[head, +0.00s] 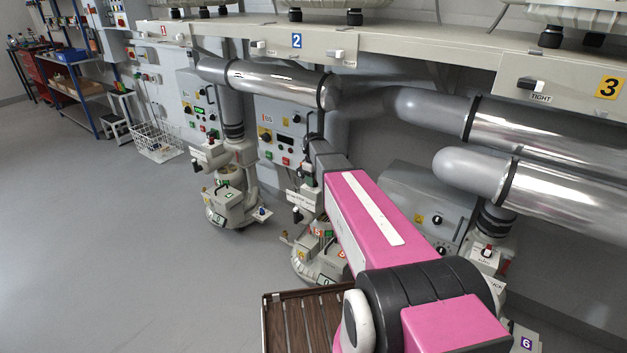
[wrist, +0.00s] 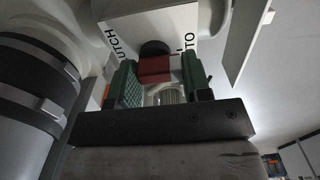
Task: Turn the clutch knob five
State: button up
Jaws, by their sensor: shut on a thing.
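In the wrist view, my gripper (wrist: 160,76) has its two green-padded fingers on either side of a red and black knob (wrist: 155,68) and is shut on it. The knob stands in front of a white label plate (wrist: 117,24) with the letters "UTCH" and "TO" readable and the rest hidden. In the head view, my pink arm reaches to the middle machine (head: 320,262), and my gripper is beside its small white label plate (head: 300,198). The knob is too small to make out there. No number five can be read on the gripped control.
Similar machines stand to the left (head: 232,205) and right (head: 485,262). Shiny metal tubes (head: 275,80) run under the long bench (head: 390,50) close to my arm. A brown slatted board (head: 300,325) lies low in front. Grey floor is clear at left.

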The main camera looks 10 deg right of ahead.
dwell(0.3)
jog(key=o, duration=0.9)
jog(key=shift+r, duration=3.8)
jog(key=shift+s, duration=0.1)
jog(key=s+f+m, duration=0.3)
jog(key=s, duration=0.6)
jog(key=s+f+m, duration=0.3)
jog(key=s, duration=0.7)
jog(key=s+f+m, duration=0.2)
jog(key=s+m, duration=0.1)
jog(key=s, duration=0.6)
jog(key=shift+s+a+f, duration=0.1)
jog(key=shift+s+f, duration=0.1)
jog(key=shift+f, duration=0.2)
